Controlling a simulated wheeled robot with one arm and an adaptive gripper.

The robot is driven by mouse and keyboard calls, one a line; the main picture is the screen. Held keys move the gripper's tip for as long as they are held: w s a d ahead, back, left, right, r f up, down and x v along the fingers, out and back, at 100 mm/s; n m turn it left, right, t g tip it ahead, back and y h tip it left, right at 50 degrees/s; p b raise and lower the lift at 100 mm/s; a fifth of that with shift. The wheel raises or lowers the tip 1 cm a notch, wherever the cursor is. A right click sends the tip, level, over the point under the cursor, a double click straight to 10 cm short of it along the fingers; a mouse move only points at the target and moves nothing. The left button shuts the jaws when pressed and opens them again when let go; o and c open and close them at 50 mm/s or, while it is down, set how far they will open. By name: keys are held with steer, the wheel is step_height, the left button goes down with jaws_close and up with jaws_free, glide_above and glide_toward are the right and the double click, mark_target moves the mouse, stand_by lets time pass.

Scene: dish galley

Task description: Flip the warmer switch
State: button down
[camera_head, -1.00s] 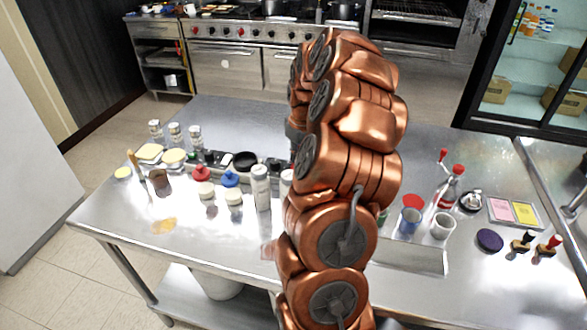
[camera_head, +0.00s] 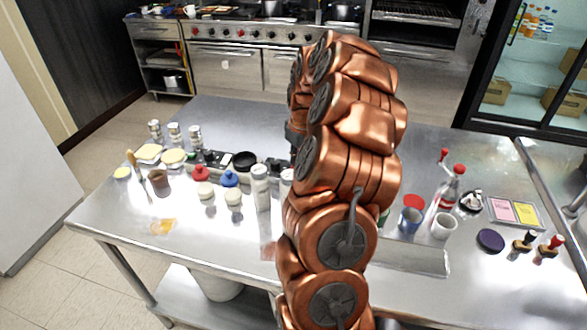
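I cannot make out the warmer switch in the head view. A dark, low row of equipment (camera_head: 213,158) runs across the middle of the steel table, behind the bottles, and its details are too small to tell. My copper-coloured arm rises through the middle of the picture and covers the part of the table behind it. My gripper's fingers do not show; only a dark grey part shows at the arm's left edge, above the table.
Red-capped (camera_head: 201,174) and blue-capped (camera_head: 230,179) containers and a white bottle (camera_head: 261,187) stand left of my arm. A blue cup (camera_head: 409,221), a white cup (camera_head: 443,226) and a red-topped bottle (camera_head: 449,189) stand to its right. The table's front left is mostly clear.

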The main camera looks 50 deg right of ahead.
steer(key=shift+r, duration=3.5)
